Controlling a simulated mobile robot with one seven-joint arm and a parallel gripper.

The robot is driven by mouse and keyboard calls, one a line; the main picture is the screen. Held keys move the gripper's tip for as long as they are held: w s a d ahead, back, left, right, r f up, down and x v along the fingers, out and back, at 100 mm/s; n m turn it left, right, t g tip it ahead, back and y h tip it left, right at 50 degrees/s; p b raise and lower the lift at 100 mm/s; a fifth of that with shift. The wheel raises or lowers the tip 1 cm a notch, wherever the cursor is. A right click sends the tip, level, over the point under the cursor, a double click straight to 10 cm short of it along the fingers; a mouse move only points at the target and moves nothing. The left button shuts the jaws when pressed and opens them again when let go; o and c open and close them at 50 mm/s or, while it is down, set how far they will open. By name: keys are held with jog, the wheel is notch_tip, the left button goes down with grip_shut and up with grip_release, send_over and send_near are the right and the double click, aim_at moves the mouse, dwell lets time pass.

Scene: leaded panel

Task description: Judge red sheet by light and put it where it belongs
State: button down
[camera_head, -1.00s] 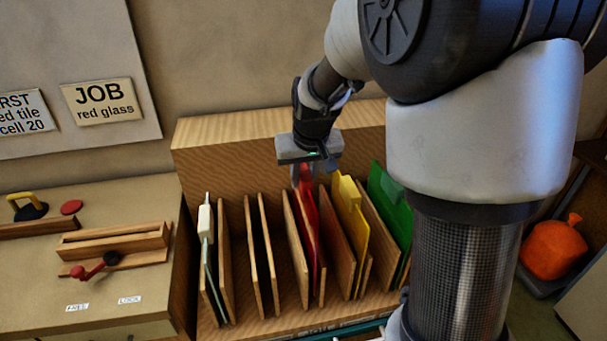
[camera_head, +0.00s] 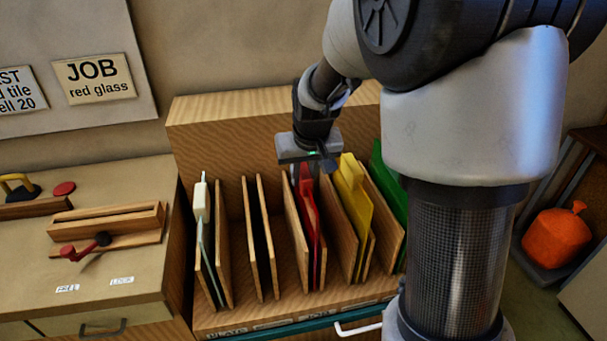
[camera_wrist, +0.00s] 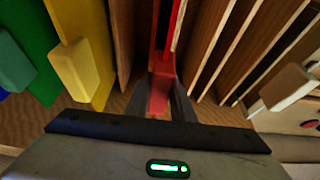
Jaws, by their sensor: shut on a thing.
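The red sheet (camera_head: 309,210) stands upright in a slot of the wooden rack (camera_head: 235,118), between wooden dividers. My gripper (camera_head: 306,168) is above that slot with its fingers pointing down. In the wrist view my gripper (camera_wrist: 160,100) is shut on the red sheet's tab (camera_wrist: 159,92), with a dark finger on each side. The lower part of the sheet is hidden between the dividers. A sign reading "JOB red glass" (camera_head: 95,80) hangs on the board at the left.
A yellow sheet (camera_head: 354,200) and a green sheet (camera_head: 390,185) stand right of the red one. A clear sheet with a white tab (camera_head: 202,202) stands at the rack's left. The left bench holds a wooden fixture (camera_head: 108,225) with a red-knobbed lever (camera_head: 85,248). An orange sack (camera_head: 553,238) sits at right.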

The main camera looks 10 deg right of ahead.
jog(key=shift+w+r, duration=0.1)
jog(key=shift+r, duration=0.05)
jog(key=c, duration=1.4)
grip_release()
jog(key=shift+c, duration=0.2)
jog(key=shift+s+f, duration=0.2)
jog(key=shift+f, duration=0.05)
jog(key=shift+s+r, duration=0.1)
jog(key=shift+r, duration=0.45)
jog(key=p+v, duration=0.2)
jog(key=v, duration=1.4)
jog(key=shift+s+r, duration=0.15)
jog(key=shift+r, duration=0.1)
